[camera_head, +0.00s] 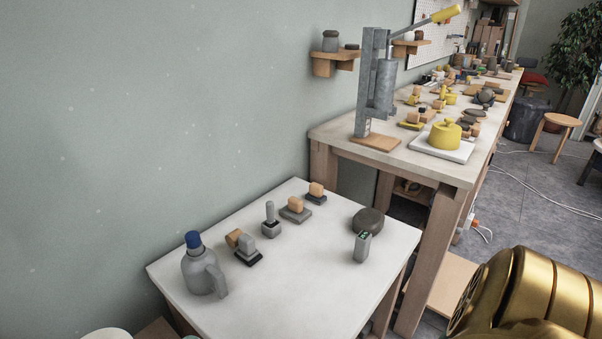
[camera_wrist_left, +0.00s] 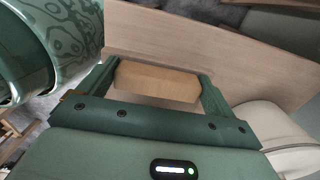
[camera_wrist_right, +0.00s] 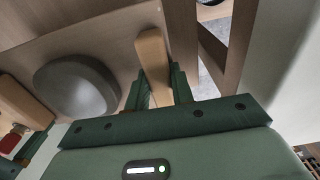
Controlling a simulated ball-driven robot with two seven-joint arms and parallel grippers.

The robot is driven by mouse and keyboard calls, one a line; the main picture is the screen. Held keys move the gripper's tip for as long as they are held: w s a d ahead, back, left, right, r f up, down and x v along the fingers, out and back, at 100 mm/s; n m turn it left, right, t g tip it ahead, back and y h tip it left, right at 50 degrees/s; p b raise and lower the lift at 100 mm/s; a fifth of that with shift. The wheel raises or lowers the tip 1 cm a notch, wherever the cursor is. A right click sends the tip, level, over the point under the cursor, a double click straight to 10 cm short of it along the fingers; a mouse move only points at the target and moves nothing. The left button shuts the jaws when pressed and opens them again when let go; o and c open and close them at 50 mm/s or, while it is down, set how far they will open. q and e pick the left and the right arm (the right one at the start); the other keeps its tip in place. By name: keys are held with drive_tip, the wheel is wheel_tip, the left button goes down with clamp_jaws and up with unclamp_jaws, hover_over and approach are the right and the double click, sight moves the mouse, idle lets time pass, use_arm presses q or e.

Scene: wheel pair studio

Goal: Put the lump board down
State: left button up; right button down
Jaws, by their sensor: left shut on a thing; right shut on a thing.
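The lump board (camera_wrist_right: 118,48) shows in the right wrist view as a flat brown surface. A smooth grey lump (camera_wrist_right: 72,92) is on it. My right gripper (camera_wrist_right: 160,90) is shut on a light wooden grip (camera_wrist_right: 152,55) beside the board. In the left wrist view my left gripper (camera_wrist_left: 157,78) is shut on a wooden block (camera_wrist_left: 158,84), with a long pale wooden face (camera_wrist_left: 225,50) behind it. I cannot tell how the block joins that face, or whether the board touches anything below. Neither gripper shows in the head view.
A white table (camera_head: 307,272) holds a grey jug (camera_head: 200,270), several small tools, a dark stone (camera_head: 368,220) and a small grey device (camera_head: 362,247). Its front middle is clear. A longer workbench (camera_head: 405,157) behind carries a lever press (camera_head: 375,90) and a yellow pot (camera_head: 445,135).

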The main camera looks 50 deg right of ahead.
use_arm(q)
drive_tip(key=shift+r, duration=0.1)
use_arm(e)
drive_tip(key=shift+r, duration=0.1)
